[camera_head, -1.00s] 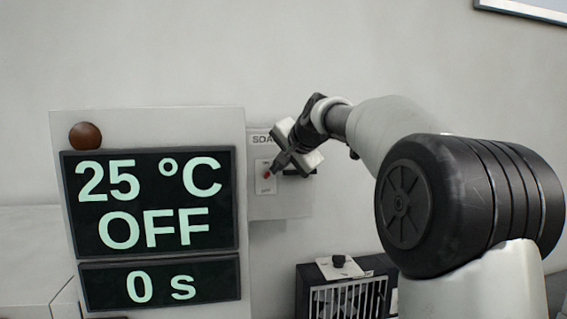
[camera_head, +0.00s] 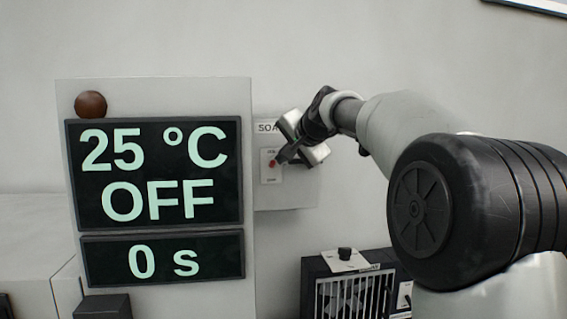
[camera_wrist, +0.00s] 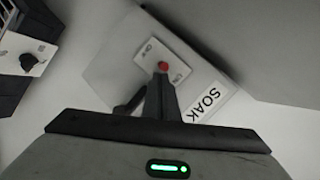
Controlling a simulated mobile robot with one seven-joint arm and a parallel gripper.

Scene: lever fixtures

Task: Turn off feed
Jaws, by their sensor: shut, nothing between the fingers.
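No label reading "feed" is legible. A pale wall box (camera_head: 295,190) carries a SOAK sign (camera_head: 267,127) and a small white switch plate with a red-tipped lever (camera_head: 272,164). The wrist view shows the same red tip (camera_wrist: 163,66) between small markings, one seeming to read ON; the lever's position is unclear. My gripper (camera_head: 282,158) is shut and empty, its tips right beside the red tip. In the wrist view the fingers (camera_wrist: 161,80) end at the red tip and partly hide the lever; I cannot tell whether they touch.
Below right stands a dark grilled unit (camera_head: 352,295) with a black knob (camera_head: 344,253) on a white plate.

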